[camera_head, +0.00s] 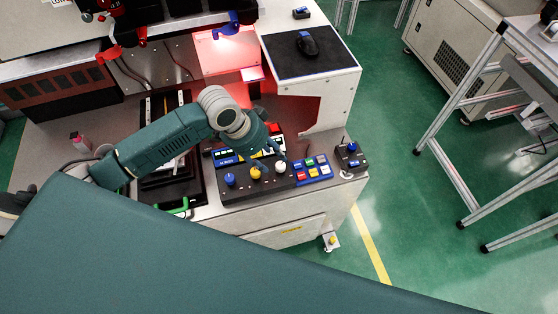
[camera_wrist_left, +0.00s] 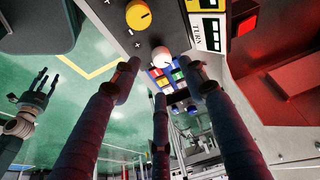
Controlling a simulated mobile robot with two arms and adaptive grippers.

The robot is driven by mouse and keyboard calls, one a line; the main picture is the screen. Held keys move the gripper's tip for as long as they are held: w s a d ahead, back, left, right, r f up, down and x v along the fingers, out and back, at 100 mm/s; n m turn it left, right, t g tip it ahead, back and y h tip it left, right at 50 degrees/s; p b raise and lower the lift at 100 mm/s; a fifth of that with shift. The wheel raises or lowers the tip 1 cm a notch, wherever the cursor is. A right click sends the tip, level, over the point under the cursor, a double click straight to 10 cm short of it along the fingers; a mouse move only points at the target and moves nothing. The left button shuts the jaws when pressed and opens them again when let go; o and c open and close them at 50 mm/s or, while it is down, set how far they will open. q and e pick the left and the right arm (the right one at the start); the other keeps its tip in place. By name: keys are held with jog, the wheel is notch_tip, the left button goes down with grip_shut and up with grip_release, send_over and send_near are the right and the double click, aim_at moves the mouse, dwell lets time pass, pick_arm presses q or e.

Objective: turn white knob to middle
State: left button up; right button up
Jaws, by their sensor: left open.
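The white knob (camera_head: 281,167) is at the right end of a row on a dark control box (camera_head: 245,190), with the yellow knob (camera_head: 255,173) and blue knob (camera_head: 229,180) to its left. My left gripper (camera_head: 266,158) is open over the box, close to the white knob. In the left wrist view the white knob (camera_wrist_left: 160,57) shows between my spread dark fingers (camera_wrist_left: 163,72), and no finger clearly touches it. I cannot read its pointer surely. The yellow knob (camera_wrist_left: 139,15) carries a dark line. My right gripper (camera_wrist_left: 38,90) shows at the left there, its fingers spread.
A blue panel of coloured buttons (camera_head: 313,170) lies right of the box, and a small box with a blue knob (camera_head: 351,153) stands beyond it. A black mouse (camera_head: 307,43) rests on a pad above. A red-lit machine bay (camera_head: 232,55) is behind.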

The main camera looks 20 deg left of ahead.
aim_at(279, 165)
pick_arm(q)
jog(key=x, duration=0.3)
jog(key=shift+w+d+f, duration=0.1)
jog(key=shift+w+f, duration=0.1)
jog(key=shift+f, duration=0.1)
jog(key=x, duration=0.3)
jog(key=shift+f, duration=0.1)
jog(key=shift+w, duration=0.1)
pick_arm(e)
jog(key=shift+w+d+r, duration=0.1)
jog(key=shift+w+r, duration=0.15)
